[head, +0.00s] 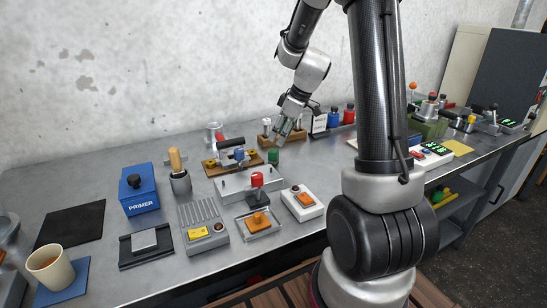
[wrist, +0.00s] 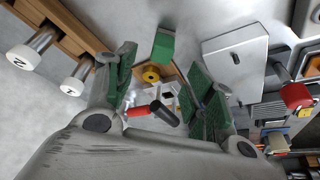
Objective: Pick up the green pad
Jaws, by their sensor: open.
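A small green block, which looks like the green pad (head: 273,156), stands on the grey bench just below and left of my gripper (head: 283,131) in the head view. In the wrist view the green pad (wrist: 163,46) shows beyond the fingertips, near the top middle. My gripper (wrist: 165,88) is open there, with a finger on each side and nothing held between them. The inner faces of the fingers are also green. The pad looks apart from both fingers. Its underside is hidden.
A wooden rack with white-capped pegs (wrist: 72,85) is close on the left in the wrist view. A toggle clamp (head: 232,146) and a grey plate with a red knob (head: 235,188) stand near the pad. Blue and red bottles (head: 334,117) stand behind. Bare bench lies right of the pad.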

